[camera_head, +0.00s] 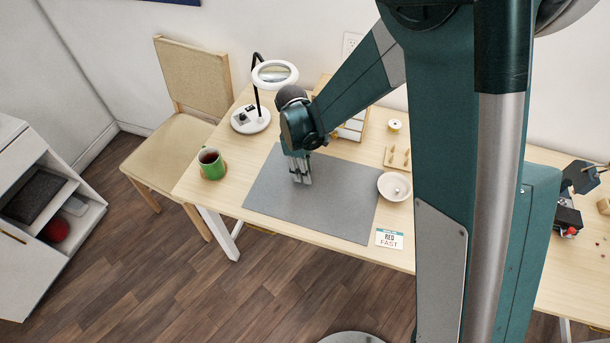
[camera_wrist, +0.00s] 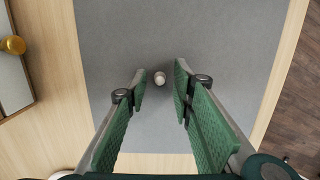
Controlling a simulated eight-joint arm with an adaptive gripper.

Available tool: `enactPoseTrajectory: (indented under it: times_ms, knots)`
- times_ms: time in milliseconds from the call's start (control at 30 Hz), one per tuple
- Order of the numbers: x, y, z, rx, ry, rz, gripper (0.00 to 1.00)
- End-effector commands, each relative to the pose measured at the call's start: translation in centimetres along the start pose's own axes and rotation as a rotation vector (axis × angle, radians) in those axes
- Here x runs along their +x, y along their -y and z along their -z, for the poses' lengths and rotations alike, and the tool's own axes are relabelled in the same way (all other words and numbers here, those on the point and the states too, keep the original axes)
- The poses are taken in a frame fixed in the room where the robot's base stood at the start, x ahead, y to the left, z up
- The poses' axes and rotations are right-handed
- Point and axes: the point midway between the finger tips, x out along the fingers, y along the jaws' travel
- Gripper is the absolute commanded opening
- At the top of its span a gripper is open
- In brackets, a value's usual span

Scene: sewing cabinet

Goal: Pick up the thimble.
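The small round object that looks like the thimble (camera_wrist: 160,77) is pale with a brownish tone and sits on the grey mat (camera_wrist: 190,40) in the wrist view. My gripper (camera_wrist: 160,88) is open, with one green-padded finger on each side of it. Gaps show between the thimble and both fingers, so nothing is held. In the head view my gripper (camera_head: 301,179) points down low over the middle of the mat (camera_head: 345,205). The thimble cannot be made out there; the gripper appears to hide it.
A white bowl (camera_head: 386,179) with a small item in it stands at the mat's right edge. A green mug (camera_head: 212,168) stands left of the mat. A ring-lamp magnifier (camera_head: 275,75) and a small wooden board (camera_head: 391,163) are farther back. A card (camera_head: 389,239) lies near the front edge.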

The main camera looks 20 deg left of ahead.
Motion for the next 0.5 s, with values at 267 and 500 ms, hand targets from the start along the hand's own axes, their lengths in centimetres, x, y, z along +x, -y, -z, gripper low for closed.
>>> enactPoseTrajectory:
  times_ms: [267,500]
  knots:
    - [0.00,0.00,0.00,0.000,0.000,0.000,0.05]
    - [-0.02,0.00,0.00,0.000,0.000,0.000,0.05]
